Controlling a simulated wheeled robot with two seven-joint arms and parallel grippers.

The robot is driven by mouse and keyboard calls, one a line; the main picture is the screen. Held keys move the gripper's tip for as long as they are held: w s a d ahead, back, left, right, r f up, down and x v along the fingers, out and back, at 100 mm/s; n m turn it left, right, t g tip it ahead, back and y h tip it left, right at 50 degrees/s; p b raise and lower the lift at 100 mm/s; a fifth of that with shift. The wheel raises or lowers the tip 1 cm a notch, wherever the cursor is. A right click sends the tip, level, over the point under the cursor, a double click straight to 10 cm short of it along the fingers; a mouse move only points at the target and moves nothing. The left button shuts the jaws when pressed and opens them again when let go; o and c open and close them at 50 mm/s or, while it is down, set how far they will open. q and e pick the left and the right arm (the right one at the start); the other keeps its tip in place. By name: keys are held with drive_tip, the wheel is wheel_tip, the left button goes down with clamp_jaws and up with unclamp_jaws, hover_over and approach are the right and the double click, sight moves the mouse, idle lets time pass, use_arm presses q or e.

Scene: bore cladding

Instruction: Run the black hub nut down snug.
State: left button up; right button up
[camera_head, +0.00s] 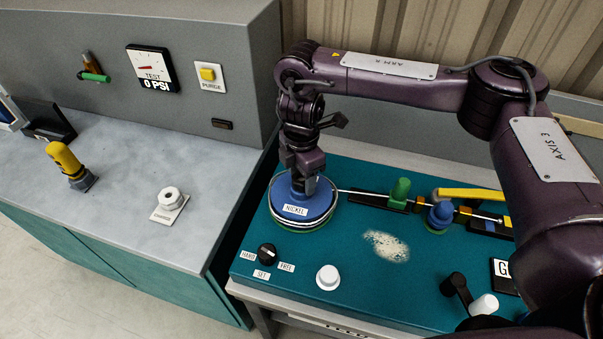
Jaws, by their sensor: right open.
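My right gripper (304,186) points down over the middle of a round blue part labelled NICKEL (319,212). Its jaws are open, with the fingertips low at the hub of that part. I cannot make out the black hub nut; the dark fingers cover the hub where they reach down. The blue part sits on the teal bench with a pale metal rim and a green edge below it. My left gripper is not in view.
The teal bench (300,258) carries a black selector knob (267,254), a white button (327,277), a green-handled tool (399,193), a blue knob (439,217) and a pale powder patch (386,246). A grey counter (120,200) stands left, with a gauge (151,69) above.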

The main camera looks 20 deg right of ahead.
drive_tip(key=n, duration=0.4)
drive_tip(key=c, duration=0.5)
drive_tip(key=m, duration=0.5)
drive_tip(key=shift+c, duration=0.2)
drive_tip(key=o, duration=0.4)
drive_tip(key=shift+m, duration=0.7)
drive_tip(key=shift+c, duration=0.2)
drive_tip(key=o, duration=0.5)
wheel_tip(320, 180, up, 12)
drive_tip(key=shift+f, duration=0.1)
